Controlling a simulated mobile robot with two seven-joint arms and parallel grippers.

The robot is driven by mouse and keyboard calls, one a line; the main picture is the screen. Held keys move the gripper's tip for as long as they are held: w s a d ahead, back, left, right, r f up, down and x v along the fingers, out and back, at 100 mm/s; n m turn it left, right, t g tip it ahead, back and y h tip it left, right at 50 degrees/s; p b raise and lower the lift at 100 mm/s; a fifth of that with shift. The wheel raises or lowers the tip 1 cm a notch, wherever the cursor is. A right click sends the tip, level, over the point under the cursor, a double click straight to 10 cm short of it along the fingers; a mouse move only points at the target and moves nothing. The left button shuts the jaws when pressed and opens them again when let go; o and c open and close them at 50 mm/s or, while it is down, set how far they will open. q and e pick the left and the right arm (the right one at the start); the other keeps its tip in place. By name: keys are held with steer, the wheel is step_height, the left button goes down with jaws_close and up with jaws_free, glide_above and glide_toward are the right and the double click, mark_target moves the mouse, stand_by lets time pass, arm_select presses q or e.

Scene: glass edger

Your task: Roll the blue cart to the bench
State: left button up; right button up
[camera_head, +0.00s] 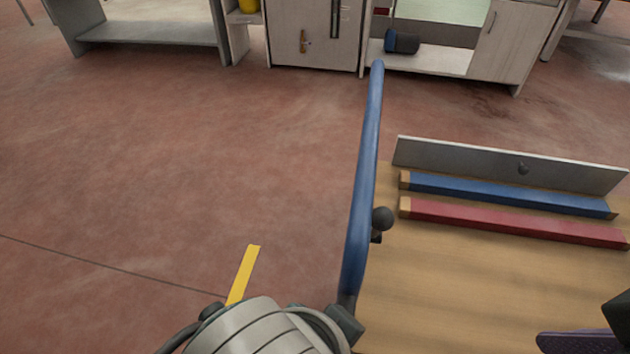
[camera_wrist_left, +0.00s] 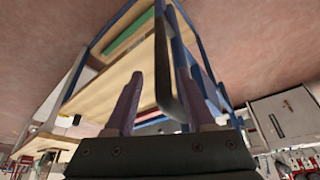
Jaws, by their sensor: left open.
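The blue cart shows in the head view with a wooden top (camera_head: 470,290) and a long blue handle bar (camera_head: 366,170) along its left side. In the left wrist view its wooden decks (camera_wrist_left: 105,80) and blue frame show beyond my fingers. My left gripper (camera_wrist_left: 162,78) is open, its two purple fingers on either side of a dark bar of the cart. I cannot tell whether they touch it. In the head view the left fingers are hidden; my left arm enters at bottom centre. A purple finger of my right gripper (camera_head: 578,342) shows at the lower right; its opening is unclear.
A blue strip (camera_head: 500,194), a red strip (camera_head: 510,222) and a grey panel (camera_head: 510,165) are on the cart top. White cabinets (camera_head: 315,40) and a grey bench (camera_head: 150,32) stand at the back. The reddish floor on the left is clear, with a yellow strip (camera_head: 244,274).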

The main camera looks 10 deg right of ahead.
arm_select(q)
steer(key=p+v, duration=0.2)
steer(key=v, duration=0.6)
steer(key=shift+r, duration=0.25)
